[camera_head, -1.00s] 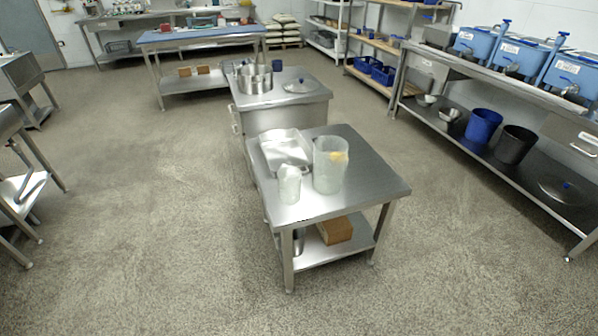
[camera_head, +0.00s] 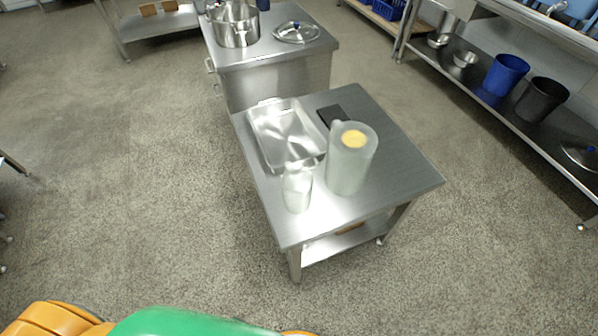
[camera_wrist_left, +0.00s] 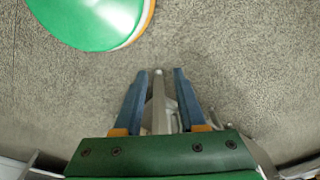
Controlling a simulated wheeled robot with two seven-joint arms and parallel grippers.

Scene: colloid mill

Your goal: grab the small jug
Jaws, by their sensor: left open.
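The small jug (camera_head: 297,190) is a translucent, whitish vessel standing upright near the front left edge of a steel table (camera_head: 390,195). A larger translucent jug (camera_head: 347,172) with something yellow at its top stands just to its right. My right gripper is not in view.
A steel tray (camera_head: 263,140) lies behind the small jug, with a dark flat object (camera_head: 333,115) beside it. A steel cabinet with a pot (camera_head: 236,28) and a lid (camera_head: 297,32) stands behind the table. Open floor (camera_head: 130,200) lies left and in front.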

